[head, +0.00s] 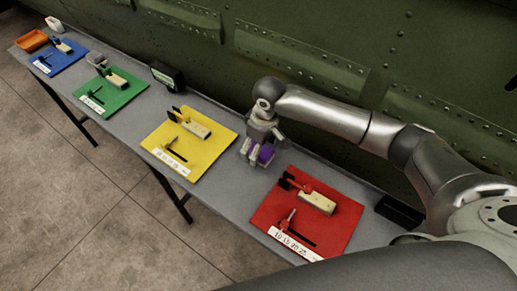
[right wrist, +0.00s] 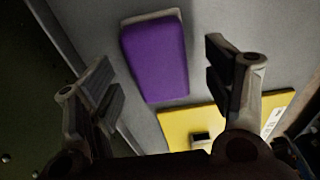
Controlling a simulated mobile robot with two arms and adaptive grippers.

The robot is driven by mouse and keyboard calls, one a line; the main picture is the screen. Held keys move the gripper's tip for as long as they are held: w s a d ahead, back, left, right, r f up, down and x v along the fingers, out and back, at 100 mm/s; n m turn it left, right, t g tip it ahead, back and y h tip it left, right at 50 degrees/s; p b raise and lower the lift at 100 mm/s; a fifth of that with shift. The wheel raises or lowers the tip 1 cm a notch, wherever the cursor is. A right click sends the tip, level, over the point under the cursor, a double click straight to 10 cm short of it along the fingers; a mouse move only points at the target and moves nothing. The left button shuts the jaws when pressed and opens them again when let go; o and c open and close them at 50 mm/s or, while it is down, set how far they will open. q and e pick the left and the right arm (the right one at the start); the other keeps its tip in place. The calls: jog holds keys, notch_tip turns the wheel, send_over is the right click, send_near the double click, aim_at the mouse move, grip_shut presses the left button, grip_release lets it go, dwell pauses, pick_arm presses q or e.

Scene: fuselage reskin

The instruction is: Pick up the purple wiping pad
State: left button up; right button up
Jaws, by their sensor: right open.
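The purple wiping pad (right wrist: 154,58) lies on the grey table in the right wrist view, a purple block with a pale edge along its far end. In the head view the purple pad (head: 265,155) shows beside my right gripper (head: 253,150), between the yellow and red mats. My right gripper (right wrist: 165,88) is open, with one finger to each side of the pad's near end in the picture. I see no contact between fingers and pad. Its height above the table is hard to tell. My left gripper is not in view.
A red mat (head: 262,213) and a yellow mat (head: 155,150) with tools flank the pad. Green (head: 120,99) and blue (head: 49,68) mats and an orange tray (head: 31,40) lie farther left. A dark box (head: 399,211) stands right. The green riveted fuselage (head: 300,25) rises behind the table.

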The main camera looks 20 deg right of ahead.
jog(key=shift+f, duration=0.55)
jog(key=shift+w+f, duration=0.1)
jog(key=shift+f, duration=0.2)
jog(key=shift+f+p, duration=0.3)
jog(key=shift+p, duration=0.1)
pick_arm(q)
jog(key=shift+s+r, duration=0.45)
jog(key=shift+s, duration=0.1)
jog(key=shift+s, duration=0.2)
pick_arm(e)
jog(key=c, duration=1.1)
